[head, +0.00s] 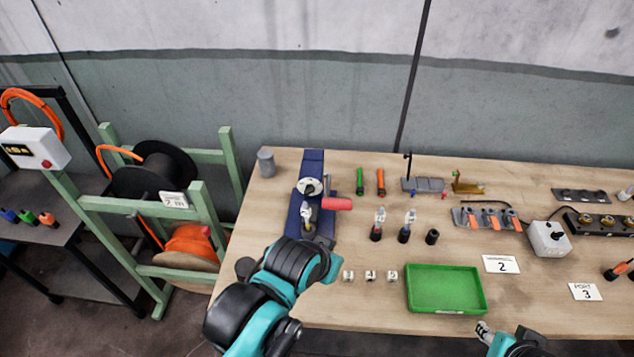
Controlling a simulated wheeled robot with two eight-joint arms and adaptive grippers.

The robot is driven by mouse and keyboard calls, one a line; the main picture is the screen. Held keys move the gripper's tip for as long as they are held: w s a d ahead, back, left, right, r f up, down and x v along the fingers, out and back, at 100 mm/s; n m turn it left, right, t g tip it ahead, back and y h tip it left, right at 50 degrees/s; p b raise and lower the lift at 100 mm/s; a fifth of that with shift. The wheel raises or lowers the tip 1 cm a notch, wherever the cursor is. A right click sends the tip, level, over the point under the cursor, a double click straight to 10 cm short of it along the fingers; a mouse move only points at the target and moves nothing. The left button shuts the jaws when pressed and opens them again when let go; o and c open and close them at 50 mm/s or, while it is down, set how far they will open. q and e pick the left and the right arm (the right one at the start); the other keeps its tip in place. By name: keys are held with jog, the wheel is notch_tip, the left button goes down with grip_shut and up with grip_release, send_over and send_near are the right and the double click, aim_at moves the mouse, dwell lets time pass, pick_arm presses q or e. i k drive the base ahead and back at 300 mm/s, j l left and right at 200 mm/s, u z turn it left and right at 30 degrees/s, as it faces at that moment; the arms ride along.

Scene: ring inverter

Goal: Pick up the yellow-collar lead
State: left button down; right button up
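A small upright lead (308,216) with a pale metal top and what looks like a yellowish band stands at the front of the blue press (312,170). Its lower part is close behind my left arm in the picture. Two similar leads, one with a reddish band (377,228) and one with a bluish band (405,228), stand to the right. My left wrist is just in front of the press, and its fingers are hidden behind it. My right gripper (484,331) is at the table's front edge, apart from the leads; its opening is unclear.
A green tray (446,310) lies at the front, with small numbered blocks (370,275) to its left. A black cap-like piece (432,237) stands near the leads. The press has a red handle (338,204). Cable reels on a green frame (190,215) stand left of the table.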

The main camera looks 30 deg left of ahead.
aim_at(306, 211)
jog(key=u, duration=1.15)
jog(key=i+l+z, duration=0.25)
jog(key=l, duration=0.15)
jog(key=k, duration=0.1)
